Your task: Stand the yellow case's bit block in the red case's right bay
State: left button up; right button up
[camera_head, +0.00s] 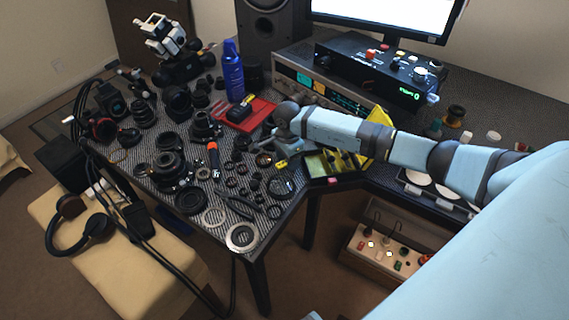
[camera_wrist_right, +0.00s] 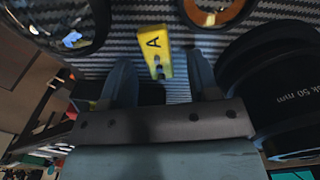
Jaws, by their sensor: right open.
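The red case (camera_head: 262,110) lies open on the table left of the instruments. A black-and-yellow block (camera_head: 241,110) is in it; I cannot tell its bays apart. The yellow case (camera_head: 376,137) stands open to the right with its lid raised, partly behind my right arm. A small yellow block (camera_head: 281,163) lies beside my right gripper (camera_head: 264,151). In the right wrist view a yellow block marked A (camera_wrist_right: 154,52), with dark and metal parts, sits ahead of and between the open fingers (camera_wrist_right: 160,82), apparently untouched. My left gripper is out of view.
Lens rings and barrels (camera_head: 170,165) crowd the table left and in front. A blue spray can (camera_head: 233,72) stands behind the red case. A large black lens ring (camera_wrist_right: 275,80) is close at the wrist view's right.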

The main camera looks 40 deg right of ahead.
jog(key=c, duration=0.3)
grip_shut()
jog(key=shift+r, duration=0.1)
